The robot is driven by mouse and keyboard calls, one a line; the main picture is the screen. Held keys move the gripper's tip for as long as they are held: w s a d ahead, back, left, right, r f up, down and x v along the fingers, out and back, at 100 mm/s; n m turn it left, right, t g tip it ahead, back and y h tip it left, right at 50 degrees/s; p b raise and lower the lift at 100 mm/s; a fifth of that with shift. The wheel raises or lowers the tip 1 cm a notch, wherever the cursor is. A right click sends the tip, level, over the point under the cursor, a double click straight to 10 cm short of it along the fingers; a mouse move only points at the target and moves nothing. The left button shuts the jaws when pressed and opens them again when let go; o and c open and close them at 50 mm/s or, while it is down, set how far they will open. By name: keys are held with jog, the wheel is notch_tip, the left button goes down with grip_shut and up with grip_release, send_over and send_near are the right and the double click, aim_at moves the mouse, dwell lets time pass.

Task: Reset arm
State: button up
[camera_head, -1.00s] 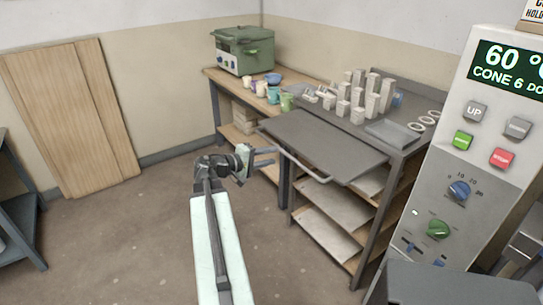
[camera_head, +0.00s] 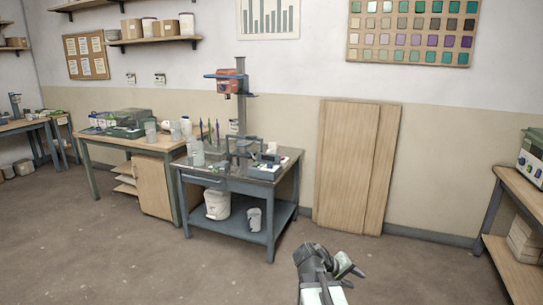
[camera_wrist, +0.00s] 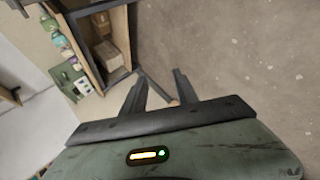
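My gripper (camera_head: 347,266) shows low in the head view, right of centre, above bare floor and apart from the furniture. In the wrist view my gripper (camera_wrist: 160,92) has its two dark fingers spread, with nothing held between them. Behind the fingers are floor and part of a bench. The lower part of my arm is cut off by the bottom edge of the head view.
A blue-grey workbench (camera_head: 228,178) with a white bucket (camera_head: 217,204) on its lower shelf stands left of centre. Wooden boards (camera_head: 350,165) lean on the wall. A wooden bench (camera_head: 520,190) is at the right edge. The floor between is clear.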

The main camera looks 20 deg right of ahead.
jog(key=a+f+y, duration=0.3)
jog(key=a, duration=0.7)
jog(key=s+a+f+n+y, duration=0.1)
jog(key=a+f+y, duration=0.15)
jog(key=a, duration=0.65)
jog(key=a+f+y, duration=0.3)
jog(key=a+y, duration=0.1)
jog(key=a, duration=0.6)
notch_tip(320, 180, up, 16)
jog(key=p, duration=1.6)
jog(key=shift+s+a+r+g, duration=0.2)
jog(key=shift+s+a+g, duration=0.1)
jog(key=shift+g, duration=0.1)
